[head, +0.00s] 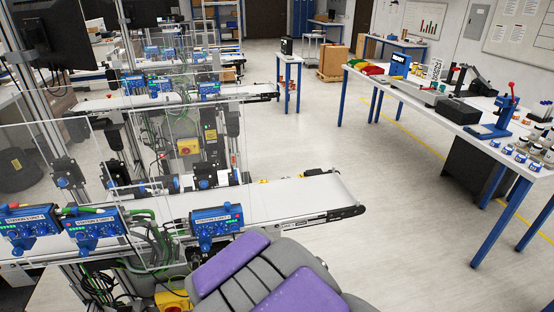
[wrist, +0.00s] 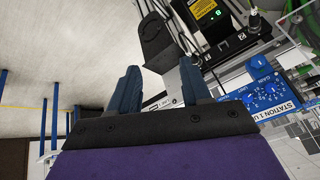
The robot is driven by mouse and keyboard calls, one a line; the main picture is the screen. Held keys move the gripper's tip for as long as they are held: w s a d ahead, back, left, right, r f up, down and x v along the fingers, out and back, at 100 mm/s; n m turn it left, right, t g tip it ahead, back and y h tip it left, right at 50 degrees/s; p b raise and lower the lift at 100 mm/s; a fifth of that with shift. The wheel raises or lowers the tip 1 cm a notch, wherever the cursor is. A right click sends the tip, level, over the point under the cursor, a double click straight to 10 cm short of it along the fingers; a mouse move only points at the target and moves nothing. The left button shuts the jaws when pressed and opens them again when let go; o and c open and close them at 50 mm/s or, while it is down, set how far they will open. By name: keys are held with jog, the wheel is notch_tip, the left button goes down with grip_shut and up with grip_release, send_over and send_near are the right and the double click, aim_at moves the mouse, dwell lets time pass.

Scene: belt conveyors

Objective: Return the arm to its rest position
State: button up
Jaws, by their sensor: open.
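My gripper (wrist: 158,68) shows in the wrist view, with two dark blue fingers spread apart and nothing between them. The fingers point toward the station equipment, with a black unit (wrist: 156,42) beyond them. I cannot tell the exact distance to it. In the head view, purple and grey parts of my own body fill the bottom middle. My gripper cannot be made out there, so how far the arm is folded does not show.
The nearest belt conveyor (head: 290,197) lies just ahead, with blue control boxes (head: 216,225) along its front. A blue station box (wrist: 272,92) and cables are right of my fingers in the wrist view. A workbench (head: 440,98) stands right. The floor (head: 400,230) between is clear.

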jog(key=s+d+r+n+g+b, duration=0.1)
jog(key=s+d+r+g, duration=0.3)
jog(key=s+d, duration=0.6)
jog(key=s+d+r+n+g+b, duration=0.1)
jog(key=s+d+r+n+g, duration=0.1)
jog(key=s+d+r, duration=0.6)
jog(key=s+d+g, duration=0.1)
jog(key=s+d, duration=0.1)
jog(key=s, duration=0.5)
jog(key=shift+s+r+g+h, duration=0.15)
jog(key=shift+r+g+h, duration=0.15)
jog(key=shift+g, duration=0.1)
jog(key=shift+c, duration=0.5)
